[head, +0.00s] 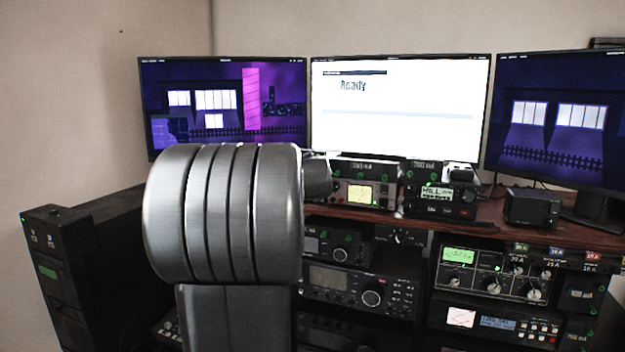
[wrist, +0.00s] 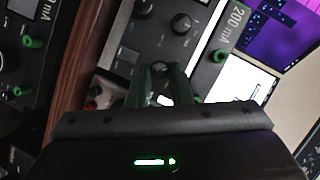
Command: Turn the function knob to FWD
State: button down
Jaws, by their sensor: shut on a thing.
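In the wrist view my gripper (wrist: 161,86) has its two dark green fingers at the front panel of a grey device (wrist: 205,58). They are shut on a small dark knob (wrist: 159,69), mostly hidden between them. I cannot read its label, its pointer or a FWD mark, so I cannot tell its setting. Another black knob (wrist: 181,21) stands on the same panel, clear of the fingers. In the head view my arm hides the gripper and the knob it holds. A device with a yellow meter (head: 362,193) shows just right of my arm on the wooden shelf.
A radio with a green display (head: 441,195) and a black speaker box (head: 531,207) stand on the shelf (head: 480,220). Radios (head: 360,287) and a meter panel (head: 492,268) fill the rack below. Monitors (head: 399,108) stand behind. A black cabinet (head: 95,270) is at left.

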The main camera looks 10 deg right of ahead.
jog(key=c, duration=1.3)
grip_release()
jog(key=shift+s, duration=0.1)
jog(key=b+v, duration=0.1)
jog(key=v, duration=1.2)
jog(key=shift+s, duration=0.25)
jog(key=shift+w+a, duration=0.1)
jog(key=shift+a, duration=0.05)
jog(key=p+x, duration=0.1)
jog(key=x, duration=1.2)
jog(key=shift+w, duration=0.3)
jog(key=shift+s, duration=0.1)
